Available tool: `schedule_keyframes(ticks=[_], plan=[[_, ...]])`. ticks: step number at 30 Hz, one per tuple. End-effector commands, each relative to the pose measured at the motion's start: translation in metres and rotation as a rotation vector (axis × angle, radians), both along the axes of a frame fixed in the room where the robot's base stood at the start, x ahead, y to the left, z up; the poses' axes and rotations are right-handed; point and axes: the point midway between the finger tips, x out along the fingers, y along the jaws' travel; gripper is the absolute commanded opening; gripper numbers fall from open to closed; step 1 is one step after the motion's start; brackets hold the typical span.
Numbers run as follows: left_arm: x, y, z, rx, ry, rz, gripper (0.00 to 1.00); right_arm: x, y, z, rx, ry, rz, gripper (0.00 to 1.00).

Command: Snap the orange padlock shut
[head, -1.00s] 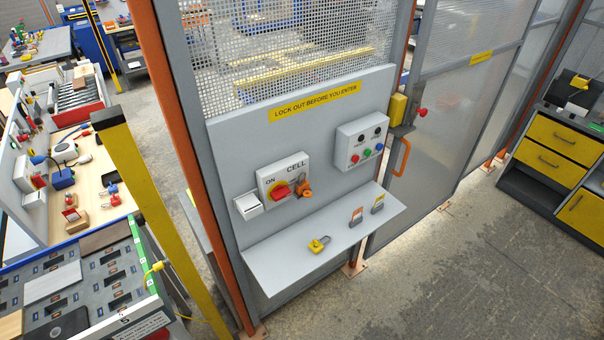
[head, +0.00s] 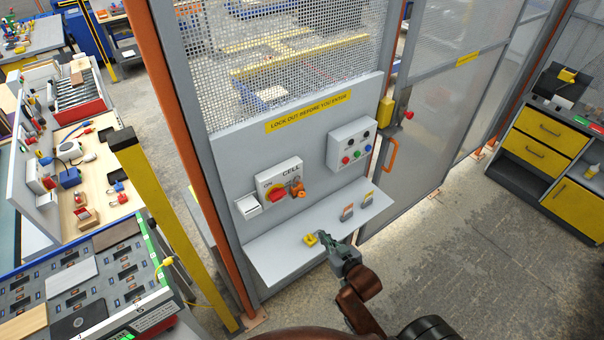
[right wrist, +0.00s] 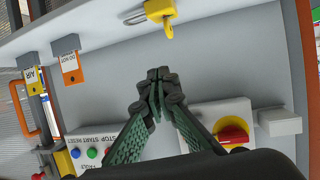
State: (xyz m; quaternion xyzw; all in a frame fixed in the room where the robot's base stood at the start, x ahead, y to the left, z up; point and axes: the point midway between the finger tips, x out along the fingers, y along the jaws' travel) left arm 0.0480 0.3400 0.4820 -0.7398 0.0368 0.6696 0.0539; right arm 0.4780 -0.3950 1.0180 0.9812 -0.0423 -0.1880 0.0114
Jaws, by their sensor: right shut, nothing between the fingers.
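The orange padlock (head: 299,193) hangs at the right side of the red rotary switch (head: 277,195) on the CELL box. At this size I cannot tell whether its shackle is open or closed. My right gripper (head: 322,236) is over the shelf, below and right of the orange padlock and close to the yellow padlock (head: 310,240). In the right wrist view the gripper (right wrist: 156,88) has its fingers together and empty. The switch (right wrist: 232,132) shows right of the fingers there; the orange padlock is not visible, probably behind the gripper. My left gripper is not in view.
The grey shelf (head: 277,246) juts out below the boxes. Two tags (head: 348,212) stand on its right part. A button box (head: 352,142) is above right, and a white box (head: 248,206) is left of the switch. The yellow post (head: 165,225) stands at left.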

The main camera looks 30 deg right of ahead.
Motion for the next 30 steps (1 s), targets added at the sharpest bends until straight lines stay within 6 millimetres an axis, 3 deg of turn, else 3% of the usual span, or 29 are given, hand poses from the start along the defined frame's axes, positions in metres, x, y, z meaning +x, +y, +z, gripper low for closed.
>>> schedule_keyframes(ticks=[1, 3, 6, 9, 15, 26, 30], plan=[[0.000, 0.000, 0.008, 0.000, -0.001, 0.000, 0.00, 0.015, -0.002, 0.055, -0.001, -0.129, 0.013, 0.00], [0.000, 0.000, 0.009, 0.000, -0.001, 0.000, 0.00, 0.029, -0.001, 0.106, 0.006, -0.296, 0.040, 0.00], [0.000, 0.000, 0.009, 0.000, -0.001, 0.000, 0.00, 0.039, 0.001, 0.150, 0.016, -0.469, 0.082, 0.00], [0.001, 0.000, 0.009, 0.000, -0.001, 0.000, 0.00, 0.042, 0.004, 0.178, 0.026, -0.594, 0.120, 0.00], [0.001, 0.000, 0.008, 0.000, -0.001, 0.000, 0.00, 0.041, 0.007, 0.203, 0.035, -0.709, 0.162, 0.00], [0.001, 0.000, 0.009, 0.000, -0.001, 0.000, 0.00, 0.041, 0.008, 0.205, 0.037, -0.717, 0.165, 0.00], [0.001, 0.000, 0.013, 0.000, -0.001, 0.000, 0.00, 0.050, 0.008, 0.210, 0.037, -0.718, 0.165, 0.00]])
